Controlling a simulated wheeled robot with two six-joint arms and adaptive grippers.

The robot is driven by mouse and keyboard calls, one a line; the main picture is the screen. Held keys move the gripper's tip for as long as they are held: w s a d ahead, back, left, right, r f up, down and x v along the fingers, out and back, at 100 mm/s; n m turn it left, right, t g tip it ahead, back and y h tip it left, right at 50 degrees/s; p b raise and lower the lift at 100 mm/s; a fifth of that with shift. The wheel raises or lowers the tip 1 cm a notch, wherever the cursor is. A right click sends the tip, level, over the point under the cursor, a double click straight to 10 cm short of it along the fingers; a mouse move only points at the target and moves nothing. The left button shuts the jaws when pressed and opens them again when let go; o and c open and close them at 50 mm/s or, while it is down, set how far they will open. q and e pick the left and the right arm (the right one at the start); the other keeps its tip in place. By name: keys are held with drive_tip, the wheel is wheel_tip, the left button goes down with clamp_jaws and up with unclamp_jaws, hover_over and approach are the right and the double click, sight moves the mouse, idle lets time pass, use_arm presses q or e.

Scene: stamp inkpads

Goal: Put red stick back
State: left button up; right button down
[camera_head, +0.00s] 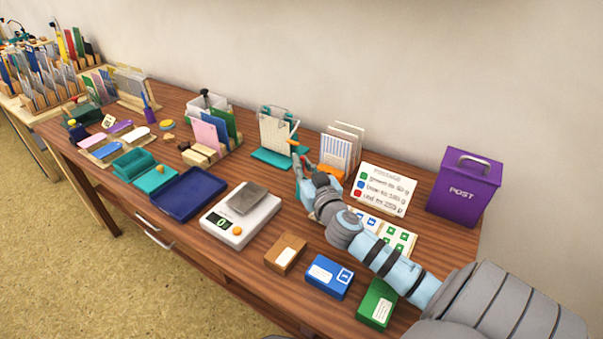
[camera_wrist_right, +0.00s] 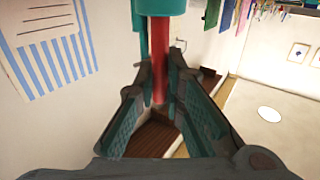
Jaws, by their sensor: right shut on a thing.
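The red stick (camera_wrist_right: 159,50) stands upright in the right wrist view, between the fingers of my right gripper (camera_wrist_right: 162,85). The gripper is shut on it. A teal round part (camera_wrist_right: 162,6) covers the stick's upper end in that view; I cannot tell whether it is joined to the stick. In the head view my right gripper (camera_head: 299,158) is at the front right of the teal stand (camera_head: 272,157), near its uprights. The stick is mostly hidden there by the gripper and is too small to make out. My left gripper is not in view.
A white card holder (camera_head: 341,148) and a price sign (camera_head: 384,189) stand close to my right arm. A purple post box (camera_head: 465,187) is at the right. A scale (camera_head: 240,215), a blue tray (camera_head: 189,195) and several small boxes line the table's front.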

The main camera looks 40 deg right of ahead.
drive_tip(key=shift+f, duration=0.2)
drive_tip(key=c, duration=1.7)
unclamp_jaws()
drive_tip(key=shift+r, duration=0.1)
drive_tip(key=v, duration=1.2)
